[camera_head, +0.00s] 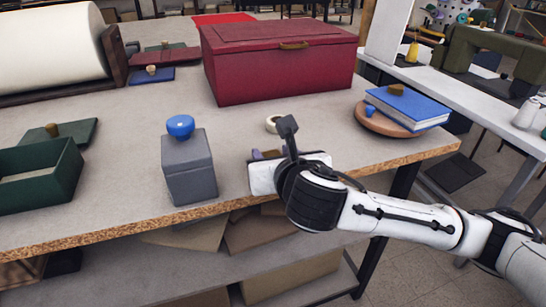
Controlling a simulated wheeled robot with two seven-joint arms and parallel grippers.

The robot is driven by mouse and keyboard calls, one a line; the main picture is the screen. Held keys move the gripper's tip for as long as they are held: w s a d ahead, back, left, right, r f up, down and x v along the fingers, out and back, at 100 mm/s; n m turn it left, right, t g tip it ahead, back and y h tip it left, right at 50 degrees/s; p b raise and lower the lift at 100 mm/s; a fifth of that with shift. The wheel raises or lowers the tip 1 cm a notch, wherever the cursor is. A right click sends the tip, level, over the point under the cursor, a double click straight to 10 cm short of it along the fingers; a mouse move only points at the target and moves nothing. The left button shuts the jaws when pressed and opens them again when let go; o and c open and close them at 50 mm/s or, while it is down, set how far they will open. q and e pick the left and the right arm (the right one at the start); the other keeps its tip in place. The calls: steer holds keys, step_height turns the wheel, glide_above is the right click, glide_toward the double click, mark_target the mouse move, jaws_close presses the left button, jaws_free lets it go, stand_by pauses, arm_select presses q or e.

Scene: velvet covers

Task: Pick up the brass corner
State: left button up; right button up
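A small brass-coloured piece (397,89), which looks like the brass corner, lies on top of a blue book (408,106) at the right end of the table. The book rests on a round wooden board (388,122). My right gripper (262,158) is over the front edge of the table, left of the book and well apart from it. Its fingers are mostly hidden by its own white body, so I cannot tell whether it is open or shut. A bit of purple shows beside it. My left gripper is not in view.
A grey box with a blue knob (188,165) stands just left of my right gripper. A pale ring (273,123) lies behind the gripper. A large red box (280,66) stands at the back. A green open box (38,178) is at far left. A small blue knob touches the book's left side.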

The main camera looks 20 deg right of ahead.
steer(key=c, duration=0.7)
steer(key=shift+c, duration=0.2)
